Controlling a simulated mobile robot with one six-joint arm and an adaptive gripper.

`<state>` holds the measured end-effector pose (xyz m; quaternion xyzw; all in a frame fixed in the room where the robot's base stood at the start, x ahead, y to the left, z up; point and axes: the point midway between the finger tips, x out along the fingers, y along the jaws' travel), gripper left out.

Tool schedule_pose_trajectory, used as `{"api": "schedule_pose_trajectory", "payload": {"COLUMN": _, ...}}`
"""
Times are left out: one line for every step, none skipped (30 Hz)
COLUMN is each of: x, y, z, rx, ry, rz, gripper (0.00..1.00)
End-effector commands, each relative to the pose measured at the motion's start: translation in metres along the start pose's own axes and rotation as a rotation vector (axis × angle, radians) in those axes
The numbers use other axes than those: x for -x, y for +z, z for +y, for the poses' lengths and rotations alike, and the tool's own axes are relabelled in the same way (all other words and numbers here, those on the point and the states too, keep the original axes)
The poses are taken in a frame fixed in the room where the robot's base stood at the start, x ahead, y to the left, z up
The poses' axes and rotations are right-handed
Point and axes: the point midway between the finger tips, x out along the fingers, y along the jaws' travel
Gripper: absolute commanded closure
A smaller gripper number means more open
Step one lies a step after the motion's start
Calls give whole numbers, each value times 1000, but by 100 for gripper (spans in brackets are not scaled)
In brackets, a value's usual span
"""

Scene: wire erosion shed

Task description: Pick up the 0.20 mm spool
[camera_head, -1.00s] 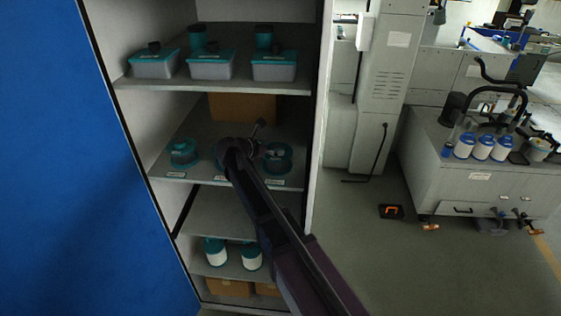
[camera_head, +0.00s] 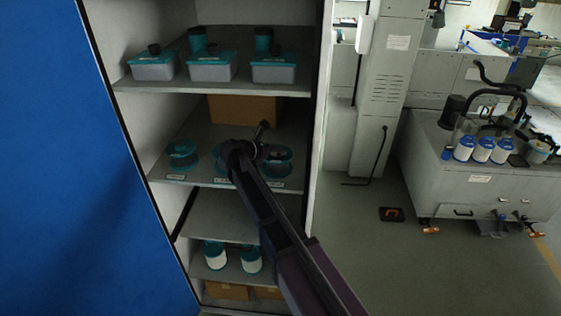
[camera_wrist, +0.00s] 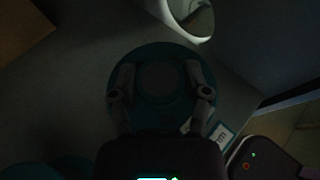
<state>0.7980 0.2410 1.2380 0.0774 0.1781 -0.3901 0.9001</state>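Teal spools sit on the middle cabinet shelf: one at the left (camera_head: 181,155), one at the right (camera_head: 279,163), and a middle one mostly hidden behind my arm. The shelf-edge labels are too small to read in the head view. In the wrist view a round teal spool (camera_wrist: 158,62) lies below my gripper (camera_wrist: 161,92), its fingers spread on either side. It appears to be the right-hand spool. A white label (camera_wrist: 221,137) beside it shows only part of "mm". Whether the fingers touch the spool is too dark to tell.
A cardboard box (camera_head: 245,109) stands at the back of the shelf. Lidded tubs (camera_head: 212,69) stand on the shelf above, and white-and-teal containers (camera_head: 215,256) below. The cabinet's right side wall (camera_head: 318,110) is close to the right spool. Another teal object (camera_wrist: 55,170) shows at lower left in the wrist view.

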Motion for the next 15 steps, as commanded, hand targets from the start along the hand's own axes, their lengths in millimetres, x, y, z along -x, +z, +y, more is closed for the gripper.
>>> {"api": "schedule_pose_trajectory", "payload": {"x": 0, "y": 0, "z": 0, "rx": 0, "ry": -1, "rz": 1, "gripper": 86}}
{"api": "schedule_pose_trajectory", "payload": {"x": 0, "y": 0, "z": 0, "rx": 0, "ry": -1, "rz": 1, "gripper": 95}}
{"api": "schedule_pose_trajectory", "payload": {"x": 0, "y": 0, "z": 0, "rx": 0, "ry": -1, "rz": 1, "gripper": 100}}
{"api": "schedule_pose_trajectory", "payload": {"x": 0, "y": 0, "z": 0, "rx": 0, "ry": -1, "rz": -1, "gripper": 100}}
{"api": "schedule_pose_trajectory", "payload": {"x": 0, "y": 0, "z": 0, "rx": 0, "ry": -1, "rz": -1, "gripper": 100}}
{"api": "schedule_pose_trajectory", "payload": {"x": 0, "y": 0, "z": 0, "rx": 0, "ry": -1, "rz": -1, "gripper": 100}}
{"api": "schedule_pose_trajectory", "payload": {"x": 0, "y": 0, "z": 0, "rx": 0, "ry": -1, "rz": -1, "gripper": 100}}
{"api": "schedule_pose_trajectory", "payload": {"x": 0, "y": 0, "z": 0, "rx": 0, "ry": -1, "rz": -1, "gripper": 100}}
{"api": "schedule_pose_trajectory", "payload": {"x": 0, "y": 0, "z": 0, "rx": 0, "ry": -1, "rz": -1, "gripper": 100}}
{"api": "schedule_pose_trajectory", "payload": {"x": 0, "y": 0, "z": 0, "rx": 0, "ry": -1, "rz": -1, "gripper": 100}}
{"api": "schedule_pose_trajectory", "payload": {"x": 0, "y": 0, "z": 0, "rx": 0, "ry": -1, "rz": -1, "gripper": 100}}
{"api": "schedule_pose_trajectory", "payload": {"x": 0, "y": 1, "z": 0, "rx": 0, "ry": -1, "rz": -1, "gripper": 100}}
{"api": "schedule_pose_trajectory", "payload": {"x": 0, "y": 1, "z": 0, "rx": 0, "ry": -1, "rz": -1, "gripper": 100}}
{"api": "schedule_pose_trajectory", "payload": {"x": 0, "y": 2, "z": 0, "rx": 0, "ry": -1, "rz": -1, "gripper": 100}}
{"api": "schedule_pose_trajectory", "payload": {"x": 1, "y": 2, "z": 0, "rx": 0, "ry": -1, "rz": -1, "gripper": 100}}
